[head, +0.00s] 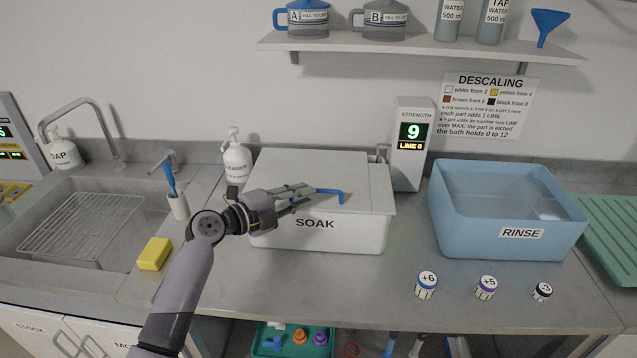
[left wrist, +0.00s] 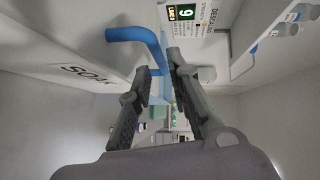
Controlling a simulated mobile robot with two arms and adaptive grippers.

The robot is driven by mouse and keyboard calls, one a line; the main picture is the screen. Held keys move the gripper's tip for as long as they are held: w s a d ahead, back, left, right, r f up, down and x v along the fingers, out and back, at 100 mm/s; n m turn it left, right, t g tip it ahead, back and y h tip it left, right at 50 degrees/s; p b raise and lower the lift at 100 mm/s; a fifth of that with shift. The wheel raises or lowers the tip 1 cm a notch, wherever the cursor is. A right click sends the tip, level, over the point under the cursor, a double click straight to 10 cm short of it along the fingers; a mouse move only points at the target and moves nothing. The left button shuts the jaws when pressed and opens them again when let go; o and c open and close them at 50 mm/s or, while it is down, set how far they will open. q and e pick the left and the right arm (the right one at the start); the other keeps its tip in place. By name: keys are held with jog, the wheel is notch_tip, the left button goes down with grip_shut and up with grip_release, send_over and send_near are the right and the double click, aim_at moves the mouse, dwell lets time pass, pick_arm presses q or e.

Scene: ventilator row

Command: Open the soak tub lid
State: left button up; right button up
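The soak tub (head: 330,236) is a white box marked SOAK on the counter. Its pale lid (head: 310,165) lies flat on top, closed. A blue bar handle (head: 331,191) sits at the lid's front; in the left wrist view the handle (left wrist: 133,35) is bent and reaches close to the fingertips. My left gripper (head: 303,193) is just above the lid's front, beside the handle. Its fingers (left wrist: 160,72) stand apart with part of the blue bar between or just beyond them; contact is not clear. My right gripper is in neither view.
A cleaner bottle (head: 236,160) stands left of the tub and a strength display (head: 411,145) reading 9 behind right. A blue rinse tub (head: 450,222) and several small numbered pots (head: 426,285) are to the right. A shelf (head: 420,46) hangs above.

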aim_at(318, 191)
pick_arm(q)
jog(key=p+x, duration=0.1)
jog(key=x, duration=0.4)
jog(key=shift+w+d, duration=0.1)
jog(key=shift+w, duration=0.1)
jog(key=shift+c, duration=0.2)
grip_shut()
jog(key=shift+f, duration=0.1)
